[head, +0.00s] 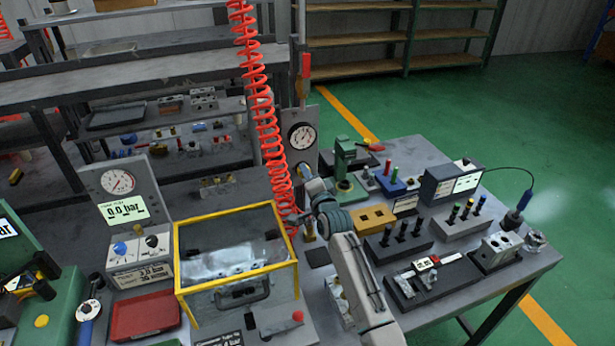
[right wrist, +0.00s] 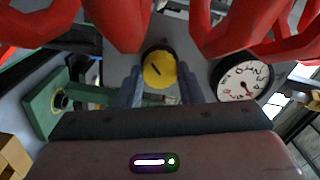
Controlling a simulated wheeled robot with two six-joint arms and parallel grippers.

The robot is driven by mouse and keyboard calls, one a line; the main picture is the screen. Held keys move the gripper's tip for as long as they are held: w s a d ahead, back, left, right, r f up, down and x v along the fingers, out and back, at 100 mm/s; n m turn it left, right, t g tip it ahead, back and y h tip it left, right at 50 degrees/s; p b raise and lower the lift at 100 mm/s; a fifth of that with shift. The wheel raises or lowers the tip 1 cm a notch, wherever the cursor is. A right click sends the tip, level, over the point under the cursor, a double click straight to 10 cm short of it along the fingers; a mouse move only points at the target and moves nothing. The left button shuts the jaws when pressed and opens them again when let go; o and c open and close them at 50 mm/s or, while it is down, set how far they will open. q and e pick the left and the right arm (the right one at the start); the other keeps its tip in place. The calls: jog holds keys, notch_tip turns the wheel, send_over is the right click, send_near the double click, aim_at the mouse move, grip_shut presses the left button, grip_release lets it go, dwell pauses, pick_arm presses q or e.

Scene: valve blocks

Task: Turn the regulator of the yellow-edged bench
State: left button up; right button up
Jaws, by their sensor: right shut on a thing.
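The regulator's yellow knob (right wrist: 158,68) with a dark pointer mark shows in the right wrist view. My right gripper (right wrist: 160,88) is shut on it, one blue-grey finger on each side. A round white gauge (right wrist: 243,80) sits to the right of the knob. In the head view, the grey regulator panel with its gauge (head: 302,136) stands upright at the back of the bench. My right gripper (head: 304,180) reaches the panel below this gauge, and hides the knob there. My left gripper is in neither view.
A red coiled hose (head: 263,110) hangs just left of the panel, and crosses the top of the wrist view. A yellow-framed clear box (head: 178,262) stands to the left. A green press (head: 344,160) stands right of the panel.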

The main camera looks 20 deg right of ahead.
jog(key=o, duration=1)
jog(key=shift+s+d+f+b, duration=0.15)
jog(key=shift+s+b, duration=0.6)
jog(key=shift+s, duration=1.95)
jog(key=shift+s+d+r+b, duration=0.1)
jog(key=shift+s+b, duration=0.6)
jog(key=shift+s, duration=2)
jog(key=shift+f, duration=0.1)
